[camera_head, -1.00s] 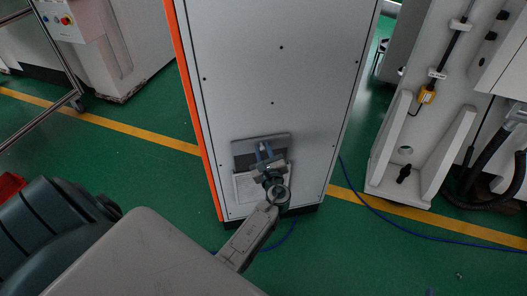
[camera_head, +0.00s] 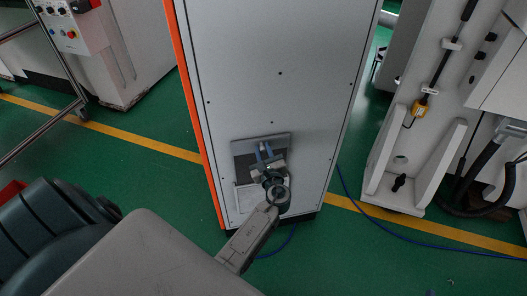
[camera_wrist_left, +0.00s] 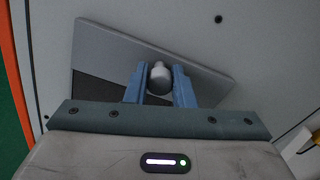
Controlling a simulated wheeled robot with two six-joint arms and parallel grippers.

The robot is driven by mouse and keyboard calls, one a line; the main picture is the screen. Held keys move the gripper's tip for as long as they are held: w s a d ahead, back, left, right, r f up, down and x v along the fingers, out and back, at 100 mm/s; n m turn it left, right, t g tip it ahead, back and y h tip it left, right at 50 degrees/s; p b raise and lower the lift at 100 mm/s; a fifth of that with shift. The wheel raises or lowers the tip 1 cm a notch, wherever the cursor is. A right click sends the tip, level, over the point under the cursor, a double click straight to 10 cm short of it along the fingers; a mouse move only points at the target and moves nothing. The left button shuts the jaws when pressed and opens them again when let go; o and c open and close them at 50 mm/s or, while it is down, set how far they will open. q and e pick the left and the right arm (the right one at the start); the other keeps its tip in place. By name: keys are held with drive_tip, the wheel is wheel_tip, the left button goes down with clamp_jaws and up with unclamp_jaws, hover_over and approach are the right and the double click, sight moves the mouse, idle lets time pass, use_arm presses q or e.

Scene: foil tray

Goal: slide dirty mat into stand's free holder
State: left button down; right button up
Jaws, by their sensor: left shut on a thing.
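My left gripper (camera_head: 264,155) reaches down to the front of a tall grey-white cabinet (camera_head: 275,70). In the left wrist view its blue fingers (camera_wrist_left: 160,85) are shut on a pale round knob (camera_wrist_left: 160,74) on a flat grey plate (camera_wrist_left: 115,42). The plate (camera_head: 275,138) has a dark area (camera_head: 243,168) below it, partly hidden by the gripper. In the wrist view the plate looks tilted, with the dark area (camera_wrist_left: 95,88) under its left part. I cannot make out a dirty mat or a stand with holders. My right gripper is not in view.
A white sheet (camera_head: 247,197) shows low on the cabinet. A blue cable (camera_head: 390,228) lies on the green floor to the right. A white machine (camera_head: 407,180) stands right, and a metal rail frame (camera_head: 55,140) stands left.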

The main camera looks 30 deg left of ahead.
use_arm(q)
drive_tip(key=shift+r+p, duration=2.2)
drive_tip(key=shift+r, duration=0.55)
drive_tip(key=shift+f, duration=0.1)
drive_tip(key=v, duration=1)
